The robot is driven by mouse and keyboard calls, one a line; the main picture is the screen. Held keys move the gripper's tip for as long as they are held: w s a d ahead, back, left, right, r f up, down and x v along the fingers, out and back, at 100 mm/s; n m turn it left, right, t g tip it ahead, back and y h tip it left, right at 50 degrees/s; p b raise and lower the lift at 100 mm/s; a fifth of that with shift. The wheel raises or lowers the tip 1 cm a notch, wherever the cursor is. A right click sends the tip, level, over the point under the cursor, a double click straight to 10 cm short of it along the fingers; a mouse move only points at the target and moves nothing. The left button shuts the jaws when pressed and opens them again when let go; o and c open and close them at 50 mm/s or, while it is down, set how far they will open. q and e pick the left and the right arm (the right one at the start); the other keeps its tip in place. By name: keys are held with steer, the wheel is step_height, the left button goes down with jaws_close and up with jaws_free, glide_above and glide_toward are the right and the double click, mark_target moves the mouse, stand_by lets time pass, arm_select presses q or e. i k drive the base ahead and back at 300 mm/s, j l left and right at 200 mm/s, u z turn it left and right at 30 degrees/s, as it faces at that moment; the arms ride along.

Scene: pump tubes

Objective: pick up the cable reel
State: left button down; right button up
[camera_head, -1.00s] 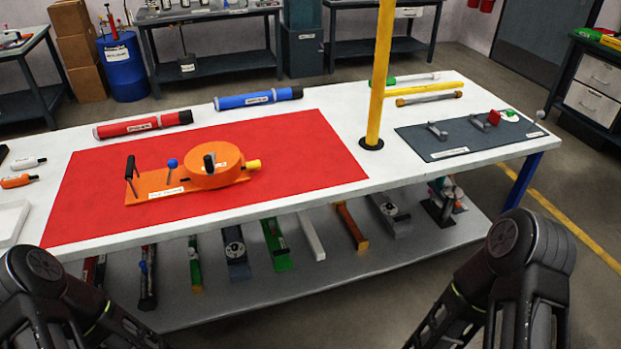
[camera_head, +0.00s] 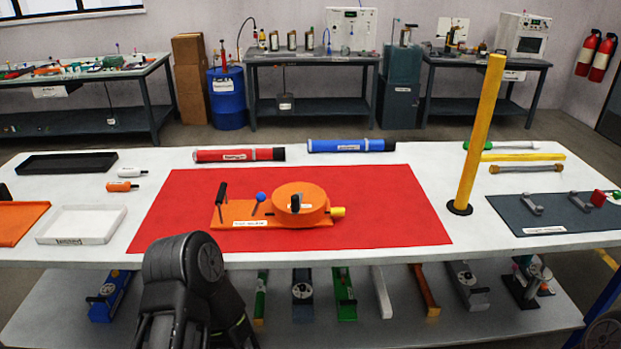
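I cannot make out any thing plainly marked as a cable reel. The nearest in shape is an orange device (camera_head: 298,209) with a round flat drum on an orange base. It has a black T-handle, a blue knob and a yellow end piece, and no cable shows on it. It lies on the red mat (camera_head: 390,215) in the middle of the white table. A black link of my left arm shows at the bottom left of centre, and a bit of my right arm at the lower right corner. Both grippers are out of view, and nothing touches the orange device.
Red (camera_head: 225,155) and blue (camera_head: 340,145) tubes lie behind the mat. A yellow post (camera_head: 478,135) stands on its right, beside a dark mat (camera_head: 550,225). White (camera_head: 110,230), orange (camera_head: 10,235) and black (camera_head: 45,170) trays sit left. Several devices lie on the lower shelf (camera_head: 385,330).

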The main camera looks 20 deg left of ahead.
mark_target(235, 215)
steer(key=j, duration=0.7)
steer(key=i+j, duration=0.15)
steer(key=j, duration=1.25)
steer(key=z, duration=1.45)
